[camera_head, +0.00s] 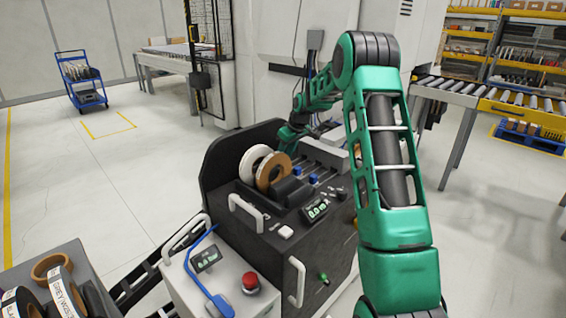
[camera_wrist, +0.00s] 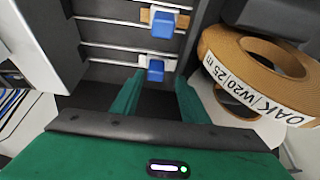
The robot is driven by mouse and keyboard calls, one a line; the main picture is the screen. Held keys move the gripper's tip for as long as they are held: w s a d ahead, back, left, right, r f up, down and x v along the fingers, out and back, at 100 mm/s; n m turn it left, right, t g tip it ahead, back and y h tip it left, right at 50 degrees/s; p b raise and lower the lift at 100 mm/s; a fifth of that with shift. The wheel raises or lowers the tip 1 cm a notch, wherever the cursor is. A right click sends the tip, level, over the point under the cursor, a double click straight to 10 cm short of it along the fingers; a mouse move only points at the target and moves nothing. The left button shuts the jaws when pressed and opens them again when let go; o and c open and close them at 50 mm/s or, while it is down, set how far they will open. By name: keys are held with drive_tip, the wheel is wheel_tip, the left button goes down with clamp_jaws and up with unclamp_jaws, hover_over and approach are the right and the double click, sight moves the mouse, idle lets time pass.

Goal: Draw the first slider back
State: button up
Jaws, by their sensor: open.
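In the wrist view a blue slider (camera_wrist: 155,69) sits on the nearer metal rail, just past my gripper (camera_wrist: 158,95). Its two green fingers are open and apart, one to each side of the line to this slider. I cannot tell whether they touch it. A second blue slider (camera_wrist: 163,24) sits on the farther rail with a tan piece behind it. In the head view the blue sliders (camera_head: 312,177) show small on the dark machine (camera_head: 330,230), and the gripper is largely hidden behind the machine top and arm.
A tan roll labelled OAK (camera_wrist: 265,62) lies close to the right of my gripper in the wrist view. In the head view a white roll (camera_head: 250,163) and a brown roll (camera_head: 272,172) stand on the machine. A control box with a red button (camera_head: 250,281) is in front.

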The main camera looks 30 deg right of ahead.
drive_tip(key=shift+d+v, duration=0.1)
drive_tip(key=shift+v, duration=1.2)
drive_tip(key=shift+d+v, duration=0.15)
drive_tip(key=shift+v, duration=1.15)
drive_tip(key=s+a+r+m+g+h, duration=0.1)
drive_tip(key=s+a+r+m, duration=0.2)
drive_tip(key=s, duration=1)
drive_tip(key=s+r+m+g+h, duration=0.15)
drive_tip(key=s+r, duration=0.35)
drive_tip(key=s, duration=0.8)
drive_tip(key=s+a+f+m, duration=0.1)
drive_tip(key=s+a, duration=0.1)
drive_tip(key=s, duration=0.7)
drive_tip(key=s+a+f+m+g+y, duration=0.1)
drive_tip(key=s+a+m, duration=0.1)
drive_tip(key=s, duration=0.8)
drive_tip(key=s+a+f+m+g, duration=0.1)
drive_tip(key=s+a+m, duration=0.1)
drive_tip(key=s, duration=0.7)
drive_tip(key=shift+s+a+f, duration=0.35)
drive_tip(key=shift+a+f, duration=0.05)
drive_tip(key=shift+a, duration=0.45)
drive_tip(key=shift+w+y, duration=0.15)
drive_tip(key=shift+y, duration=0.1)
